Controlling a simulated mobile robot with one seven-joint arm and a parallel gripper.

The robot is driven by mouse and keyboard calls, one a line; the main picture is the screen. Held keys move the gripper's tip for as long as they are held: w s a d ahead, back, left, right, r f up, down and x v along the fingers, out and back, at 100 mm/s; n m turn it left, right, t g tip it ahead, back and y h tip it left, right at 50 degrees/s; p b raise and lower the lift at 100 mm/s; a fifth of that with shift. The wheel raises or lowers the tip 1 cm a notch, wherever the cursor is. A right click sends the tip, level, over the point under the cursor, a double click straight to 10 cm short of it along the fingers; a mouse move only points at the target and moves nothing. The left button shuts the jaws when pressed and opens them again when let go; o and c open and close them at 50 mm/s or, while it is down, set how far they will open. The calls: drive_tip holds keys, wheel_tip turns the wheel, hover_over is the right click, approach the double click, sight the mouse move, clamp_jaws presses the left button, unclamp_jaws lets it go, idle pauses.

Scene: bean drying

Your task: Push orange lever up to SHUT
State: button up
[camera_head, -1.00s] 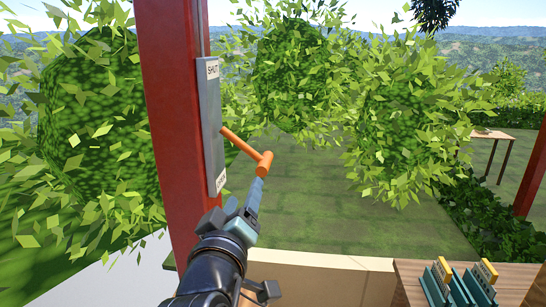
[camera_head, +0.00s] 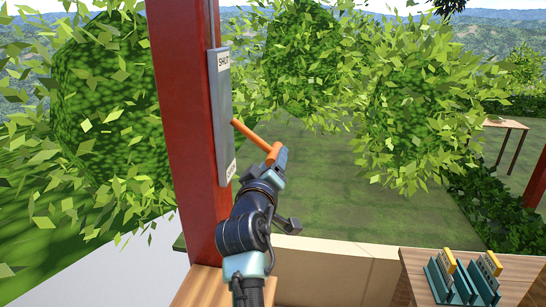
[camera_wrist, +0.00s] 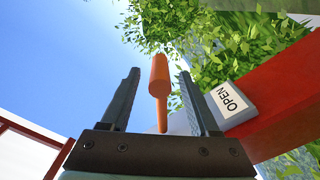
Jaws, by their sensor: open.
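The orange lever (camera_head: 256,138) sticks out from a grey plate (camera_head: 218,105) on a red post and slopes down toward its thicker handle end. The plate reads SHUT at the top and OPEN at the bottom. The handle end hangs at a height nearer the OPEN label. My gripper (camera_head: 281,160) is at the handle end, partly hidden by my wrist. In the wrist view my gripper (camera_wrist: 158,74) is open, with the orange handle (camera_wrist: 159,90) between its two dark fingers. Gaps show on both sides. The OPEN label (camera_wrist: 231,98) is to the right.
The red post (camera_head: 185,120) stands just left of the plate. A low beige wall (camera_head: 335,262) runs below. A wooden table (camera_head: 415,270) with teal and yellow holders (camera_head: 455,278) is at the lower right. Leafy bushes are behind.

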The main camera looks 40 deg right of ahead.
drive_tip(key=shift+w+d, duration=0.45)
drive_tip(key=shift+d, duration=0.05)
clamp_jaws()
idle(1.3)
